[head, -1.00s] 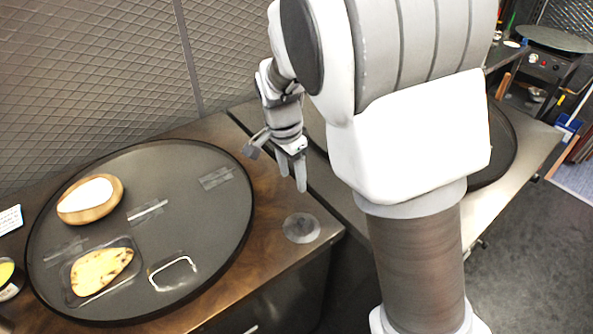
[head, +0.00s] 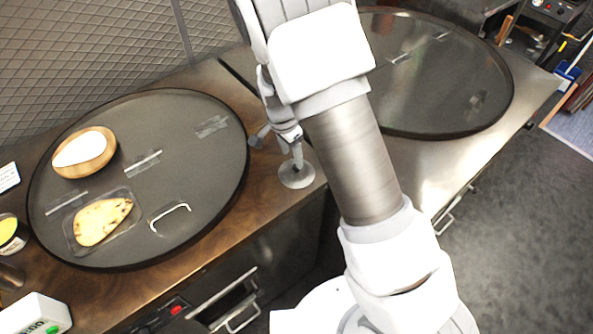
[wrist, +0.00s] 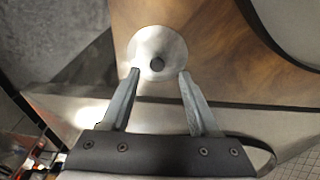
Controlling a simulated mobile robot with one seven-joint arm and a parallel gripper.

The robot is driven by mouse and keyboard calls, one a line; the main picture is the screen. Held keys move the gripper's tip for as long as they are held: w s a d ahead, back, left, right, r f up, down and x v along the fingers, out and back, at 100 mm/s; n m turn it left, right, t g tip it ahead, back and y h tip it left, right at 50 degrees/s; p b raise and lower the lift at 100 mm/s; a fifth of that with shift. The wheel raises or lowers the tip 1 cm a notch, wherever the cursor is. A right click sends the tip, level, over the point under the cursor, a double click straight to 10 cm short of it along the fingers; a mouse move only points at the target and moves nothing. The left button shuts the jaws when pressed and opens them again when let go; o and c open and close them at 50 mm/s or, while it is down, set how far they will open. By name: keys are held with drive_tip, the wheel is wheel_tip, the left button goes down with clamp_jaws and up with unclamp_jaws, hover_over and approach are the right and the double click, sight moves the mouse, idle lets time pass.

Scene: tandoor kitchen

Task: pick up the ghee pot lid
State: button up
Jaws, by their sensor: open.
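The ghee pot lid appears to be the round grey metal disc (head: 297,177) with a small dark knob, lying on the wooden counter near its front right corner. In the wrist view the lid (wrist: 168,46) lies just past the fingertips, its knob between their lines. My gripper (wrist: 159,72) is open and empty there, one finger on each side of the knob. In the head view my gripper (head: 291,155) is over the lid and hides part of it. Whether the fingers touch the lid I cannot tell.
A large dark round tray (head: 180,225) with a handle stands left of the lid, bearing a wooden bowl (head: 101,162) and flatbread (head: 100,221). Another dark round cover (head: 450,80) lies on the metal counter at right. A yellow-topped tub (head: 10,232) stands at far left.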

sight(297, 170)
drive_tip(key=f, duration=0.1)
drive_tip(key=d+f, duration=0.1)
drive_tip(key=f, duration=0.1)
drive_tip(key=shift+f+p, duration=0.2)
drive_tip(key=shift+p, duration=0.15)
drive_tip(key=shift+w+f, duration=0.15)
drive_tip(key=shift+f, duration=0.5)
clamp_jaws()
